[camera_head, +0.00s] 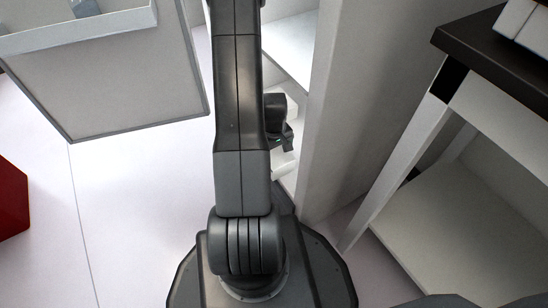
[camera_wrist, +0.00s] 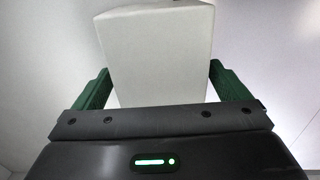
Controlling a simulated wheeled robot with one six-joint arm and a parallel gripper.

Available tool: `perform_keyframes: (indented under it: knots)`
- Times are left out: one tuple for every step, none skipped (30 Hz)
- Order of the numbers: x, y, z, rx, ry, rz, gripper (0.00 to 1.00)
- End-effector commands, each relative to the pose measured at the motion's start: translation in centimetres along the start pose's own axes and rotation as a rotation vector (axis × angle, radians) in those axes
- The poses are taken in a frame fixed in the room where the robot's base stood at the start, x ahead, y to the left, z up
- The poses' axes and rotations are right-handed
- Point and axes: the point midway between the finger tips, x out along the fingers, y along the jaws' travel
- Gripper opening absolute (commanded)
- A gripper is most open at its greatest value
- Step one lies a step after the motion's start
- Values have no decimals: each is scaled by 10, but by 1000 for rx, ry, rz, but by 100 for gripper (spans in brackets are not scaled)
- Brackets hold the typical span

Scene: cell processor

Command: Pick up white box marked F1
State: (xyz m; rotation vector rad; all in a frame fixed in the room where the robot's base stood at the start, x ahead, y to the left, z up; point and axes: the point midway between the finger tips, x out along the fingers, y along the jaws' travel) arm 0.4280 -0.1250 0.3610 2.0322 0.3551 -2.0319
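In the wrist view a white box (camera_wrist: 155,50) stands between the two green fingers of my gripper (camera_wrist: 158,88). The fingers are apart, one on each side of the box. The right finger looks close to or against the box, and a small gap seems to show at the left one. I cannot tell whether they grip it. No F1 mark is visible on the box. In the head view my arm hides most of the gripper area; a dark part of the wrist (camera_head: 280,133) shows beside the arm, near the white shelf unit.
A white shelf unit (camera_head: 340,110) with a tall side panel stands right of my arm. A white table with a dark top (camera_head: 490,60) stands further right, with white boxes on it. A grey-edged bin or panel (camera_head: 120,80) is at upper left. A red object (camera_head: 12,198) is at the left edge.

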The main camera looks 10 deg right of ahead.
Motion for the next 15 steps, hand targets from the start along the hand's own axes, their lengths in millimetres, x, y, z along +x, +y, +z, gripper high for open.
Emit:
perform_keyframes:
  knots:
    - [0, 0, 0, 0, 0, 0, 84]
    - [0, 0, 0, 0, 0, 0, 78]
    - [0, 0, 0, 0, 0, 0, 71]
    - [0, 0, 0, 0, 0, 0, 65]
    - [0, 0, 0, 0, 0, 0, 59]
    - [0, 0, 0, 0, 0, 0, 57]
    - [0, 0, 0, 0, 0, 0, 57]
    - [0, 0, 0, 0, 0, 0, 57]
    - [0, 0, 0, 0, 0, 0, 57]
    - [0, 0, 0, 0, 0, 0, 57]
    - [0, 0, 0, 0, 0, 0, 57]
    - [-1, 0, 0, 0, 0, 0, 57]
    - [-3, 0, 0, 0, 0, 0, 57]
    - [-5, 0, 0, 0, 1, 0, 57]
    - [-10, 0, 0, 0, 1, 1, 57]
